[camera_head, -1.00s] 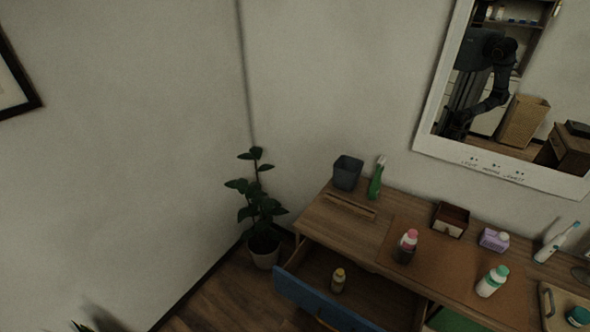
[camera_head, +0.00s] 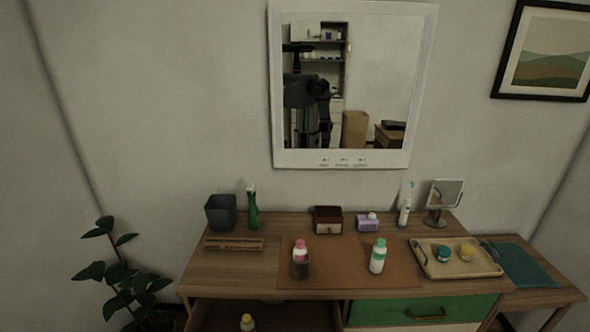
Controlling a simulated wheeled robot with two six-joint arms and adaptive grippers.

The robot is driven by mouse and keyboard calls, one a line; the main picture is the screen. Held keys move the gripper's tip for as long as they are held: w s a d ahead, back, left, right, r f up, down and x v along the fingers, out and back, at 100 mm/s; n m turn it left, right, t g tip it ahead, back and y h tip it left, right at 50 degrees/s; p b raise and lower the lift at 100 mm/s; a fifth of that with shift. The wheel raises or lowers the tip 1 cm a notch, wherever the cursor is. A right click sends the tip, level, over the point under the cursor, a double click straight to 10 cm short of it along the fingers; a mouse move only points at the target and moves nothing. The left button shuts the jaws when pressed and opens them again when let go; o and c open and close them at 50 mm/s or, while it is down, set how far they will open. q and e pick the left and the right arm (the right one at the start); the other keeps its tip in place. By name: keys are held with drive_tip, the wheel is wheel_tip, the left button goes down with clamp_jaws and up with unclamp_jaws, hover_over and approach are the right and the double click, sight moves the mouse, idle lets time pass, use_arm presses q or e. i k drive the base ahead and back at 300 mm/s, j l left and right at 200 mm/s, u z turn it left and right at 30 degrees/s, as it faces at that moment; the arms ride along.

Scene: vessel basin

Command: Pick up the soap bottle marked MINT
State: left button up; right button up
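A white bottle with a teal-green cap (camera_head: 377,256) stands upright on the brown mat, right of the middle. A dark bottle with a pink and white top (camera_head: 300,260) stands upright on the mat to its left. Neither of my grippers is in view directly; the mirror shows a dark reflection of my body.
The wooden table (camera_head: 215,268) also holds a dark cup (camera_head: 221,213), a green bottle (camera_head: 253,209), a small box (camera_head: 328,220), a purple item (camera_head: 366,223), an electric toothbrush (camera_head: 405,206) and a tray (camera_head: 431,265) with two jars. The mirror (camera_head: 347,80) hangs behind. A plant (camera_head: 113,275) stands left.

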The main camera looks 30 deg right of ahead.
sight(378, 256)
drive_tip(key=z, duration=1.8)
